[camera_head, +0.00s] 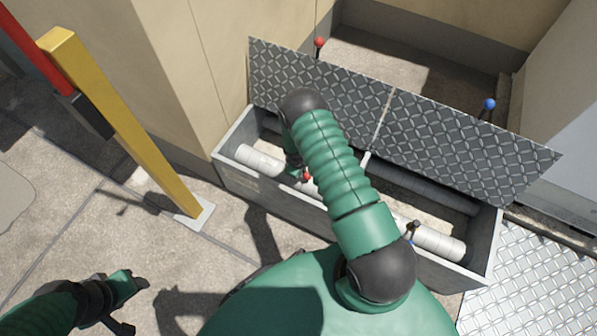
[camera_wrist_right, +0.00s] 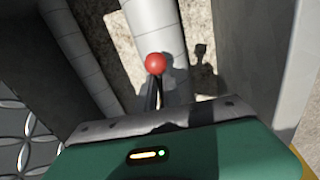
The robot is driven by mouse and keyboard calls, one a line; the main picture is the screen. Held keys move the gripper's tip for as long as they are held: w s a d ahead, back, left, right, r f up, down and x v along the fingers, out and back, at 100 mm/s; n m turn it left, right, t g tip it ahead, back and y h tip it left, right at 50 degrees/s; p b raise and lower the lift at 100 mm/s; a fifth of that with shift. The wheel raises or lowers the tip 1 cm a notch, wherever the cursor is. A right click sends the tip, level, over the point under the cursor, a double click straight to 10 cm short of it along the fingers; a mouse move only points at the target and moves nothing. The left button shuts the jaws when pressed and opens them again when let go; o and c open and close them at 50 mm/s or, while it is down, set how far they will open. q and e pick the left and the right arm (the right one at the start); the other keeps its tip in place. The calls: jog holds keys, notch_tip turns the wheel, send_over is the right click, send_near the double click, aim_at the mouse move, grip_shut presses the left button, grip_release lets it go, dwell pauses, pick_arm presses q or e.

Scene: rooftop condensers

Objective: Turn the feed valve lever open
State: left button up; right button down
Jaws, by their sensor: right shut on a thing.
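A lever with a red ball knob (camera_head: 307,175) stands at a white pipe (camera_head: 260,160) inside an open grey trench box (camera_head: 237,183). In the right wrist view the red knob (camera_wrist_right: 155,63) shows just beyond the gripper's front edge, with the white pipe (camera_wrist_right: 155,22) behind it. My right gripper (camera_head: 298,172) reaches down into the box and is shut on the red-knobbed lever; its fingers are mostly hidden by my arm and the gripper body. My left gripper (camera_head: 130,302) is open and empty above the paving at lower left.
Two tread-plate lids (camera_head: 310,88) (camera_head: 460,145) stand raised along the box's back. A dark-knobbed lever (camera_head: 413,226) is on the pipe's right part. Red (camera_head: 320,42) and blue (camera_head: 489,103) knobs show behind the lids. A yellow post (camera_head: 125,125) stands left; paving there is clear.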

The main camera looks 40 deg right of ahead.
jog(key=shift+s+d+f+n, duration=0.25)
jog(key=shift+s+d+n, duration=0.15)
jog(key=shift+s+d, duration=0.25)
jog(key=shift+s, duration=0.1)
jog(key=c, duration=1.4)
grip_release()
jog(key=shift+o, duration=1)
jog(key=shift+w+r, duration=0.1)
jog(key=shift+w, duration=0.1)
jog(key=shift+w+a, duration=0.1)
jog(key=shift+r+p, duration=0.3)
jog(key=s+a+r+p, duration=0.1)
jog(key=a+r+p, duration=0.2)
jog(key=r+p, duration=0.4)
notch_tip(320, 180, up, 9)
jog(key=shift+s+f, duration=0.1)
jog(key=shift+s, duration=0.05)
